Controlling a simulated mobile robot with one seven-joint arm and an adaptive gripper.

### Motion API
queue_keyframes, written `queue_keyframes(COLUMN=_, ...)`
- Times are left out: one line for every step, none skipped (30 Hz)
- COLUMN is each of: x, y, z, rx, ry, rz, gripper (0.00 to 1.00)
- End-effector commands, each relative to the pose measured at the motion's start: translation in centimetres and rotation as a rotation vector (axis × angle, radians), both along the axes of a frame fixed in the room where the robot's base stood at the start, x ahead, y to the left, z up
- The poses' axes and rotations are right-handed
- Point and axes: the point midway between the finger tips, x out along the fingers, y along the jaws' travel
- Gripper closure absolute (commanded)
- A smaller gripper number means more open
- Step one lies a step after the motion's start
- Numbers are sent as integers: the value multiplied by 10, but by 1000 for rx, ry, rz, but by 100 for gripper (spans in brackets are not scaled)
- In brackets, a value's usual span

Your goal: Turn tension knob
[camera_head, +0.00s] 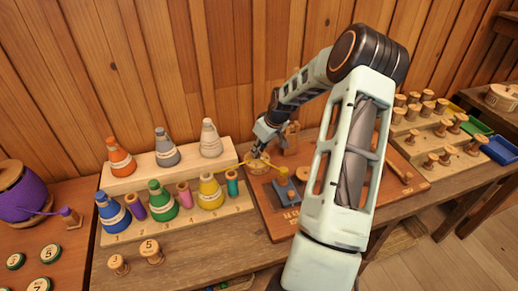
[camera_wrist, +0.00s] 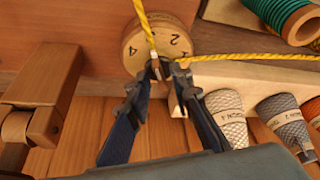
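The tension knob (camera_wrist: 160,42) is a round wooden dial with dark numbers on its face, 2 and 4 among them. It sits on a reddish-brown board and also shows in the head view (camera_head: 258,166). My gripper (camera_wrist: 168,70) has its two dark fingertips close together over the knob's lower edge in the wrist view. A small gap shows between them, but I cannot tell whether they touch or pinch anything. In the head view my gripper (camera_head: 257,151) reaches down just above the knob. Yellow thread (camera_wrist: 225,58) runs across the knob beside the fingertips.
Coloured thread cones, including a yellow one (camera_head: 210,192), stand on a stepped wooden rack at left. A blue block (camera_head: 286,192) sits on the board near the knob. Several wooden spools (camera_head: 447,155) stand at right. A wooden bracket (camera_wrist: 38,95) lies left of my fingers.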

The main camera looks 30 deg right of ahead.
Motion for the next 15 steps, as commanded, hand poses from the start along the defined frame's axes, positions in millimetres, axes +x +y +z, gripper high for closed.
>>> queue_keyframes(x=0, y=0, z=0, rx=0, ry=0, rz=0, gripper=75)
queue_keyframes(x=0, y=0, z=0, rx=0, ry=0, rz=0, gripper=75)
queue_keyframes(x=0, y=0, z=0, rx=0, ry=0, rz=0, gripper=75)
queue_keyframes(x=0, y=0, z=0, rx=0, ry=0, rz=0, gripper=75)
queue_keyframes(x=0, y=0, z=0, rx=0, ry=0, rz=0, gripper=75)
queue_keyframes(x=0, y=0, z=0, rx=0, ry=0, rz=0, gripper=75)
queue_keyframes(x=0, y=0, z=0, rx=0, ry=0, rz=0, gripper=75)
queue_keyframes(x=0, y=0, z=0, rx=0, ry=0, rz=0, gripper=75)
queue_keyframes(x=0, y=0, z=2, rx=-1, ry=-1, rz=0, gripper=75)
queue_keyframes(x=-1, y=-1, z=3, rx=-1, ry=-1, rz=0, gripper=75)
queue_keyframes(x=-1, y=-1, z=5, rx=-1, ry=-2, rz=-1, gripper=75)
queue_keyframes(x=-2, y=-2, z=9, rx=-2, ry=-2, rz=-1, gripper=75)
queue_keyframes(x=-4, y=-2, z=12, rx=-2, ry=-3, rz=-1, gripper=75)
queue_keyframes(x=-6, y=-3, z=16, rx=-2, ry=-3, rz=-2, gripper=75)
queue_keyframes(x=-8, y=-3, z=23, rx=-3, ry=-3, rz=-2, gripper=75)
